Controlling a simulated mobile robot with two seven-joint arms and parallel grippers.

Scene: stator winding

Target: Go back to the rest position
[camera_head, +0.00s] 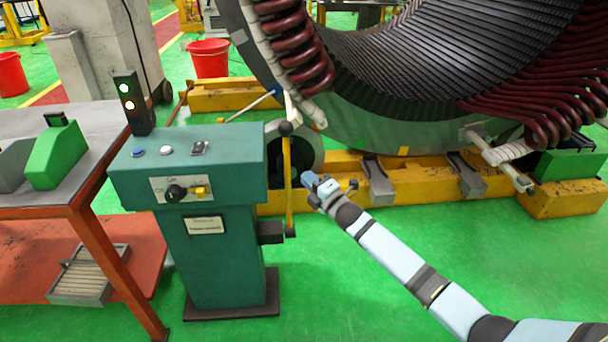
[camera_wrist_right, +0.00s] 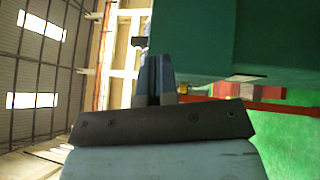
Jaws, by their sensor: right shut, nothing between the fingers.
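My right arm reaches in from the lower right of the head view. My right gripper (camera_head: 310,181) is shut and empty, just right of the yellow lever (camera_head: 288,185) on the green control console (camera_head: 214,240). I cannot tell whether it touches the lever. In the right wrist view the shut fingers (camera_wrist_right: 155,75) point up beside a large green surface (camera_wrist_right: 250,40). My left gripper is not in view.
The large stator (camera_head: 400,130) with dark red coils stands behind on yellow beams (camera_head: 420,182). A grey-topped workbench (camera_head: 85,130) is at the left. A red bucket (camera_head: 209,58) stands behind the console. Green floor (camera_head: 350,285) is clear in front.

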